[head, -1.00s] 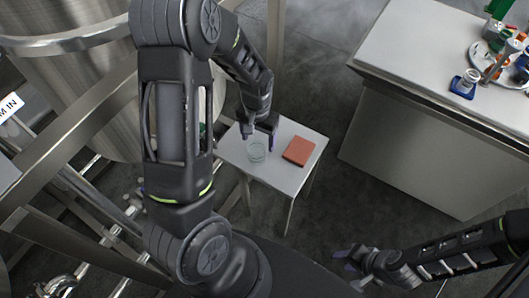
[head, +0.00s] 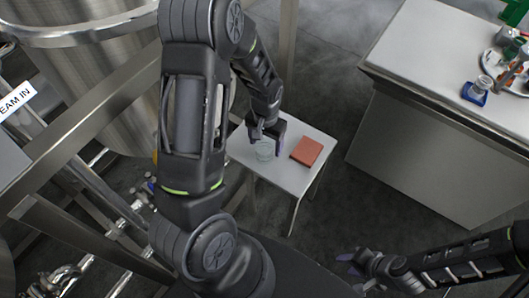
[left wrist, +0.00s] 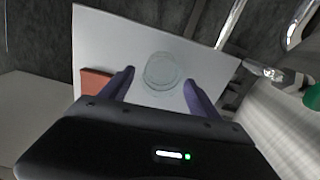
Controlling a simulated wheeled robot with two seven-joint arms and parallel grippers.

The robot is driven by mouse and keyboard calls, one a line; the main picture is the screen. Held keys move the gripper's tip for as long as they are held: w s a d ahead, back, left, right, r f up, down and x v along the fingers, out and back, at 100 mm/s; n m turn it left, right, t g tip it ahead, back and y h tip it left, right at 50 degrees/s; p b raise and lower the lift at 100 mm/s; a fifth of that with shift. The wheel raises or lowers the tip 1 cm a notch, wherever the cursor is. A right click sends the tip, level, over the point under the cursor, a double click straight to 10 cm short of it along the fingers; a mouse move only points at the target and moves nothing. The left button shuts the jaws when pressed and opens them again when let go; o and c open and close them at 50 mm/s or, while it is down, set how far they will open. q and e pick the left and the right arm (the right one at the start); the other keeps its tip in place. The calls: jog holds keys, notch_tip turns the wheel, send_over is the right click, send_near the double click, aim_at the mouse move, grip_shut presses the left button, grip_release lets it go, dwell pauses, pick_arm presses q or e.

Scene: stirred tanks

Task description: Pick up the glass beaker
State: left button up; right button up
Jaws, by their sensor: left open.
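The clear glass beaker (head: 265,152) stands upright on a small white table (head: 283,178). In the left wrist view the beaker (left wrist: 161,71) lies ahead of and between the fingertips, seen from above. My left gripper (head: 268,143) is open just over the beaker; its two purple-tipped fingers (left wrist: 158,78) are spread with nothing gripped. I cannot tell whether the fingers reach down around the glass. My right gripper (head: 352,263) is low at the bottom right, far from the beaker; its jaw state is unclear.
A red-brown block (head: 306,151) lies on the small table, right of the beaker. A large steel tank (head: 100,75) and pipes stand at the left. A grey bench (head: 440,75) with a rack of flasks (head: 508,65) stands at the right. Floor between is clear.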

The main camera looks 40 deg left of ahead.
pick_arm(q)
notch_tip(320, 180, down, 5)
jog(key=shift+s+r, duration=0.1)
jog(key=shift+s, duration=0.05)
jog(key=shift+c, duration=0.3)
dwell(0.3)
jog(key=c, duration=1.4)
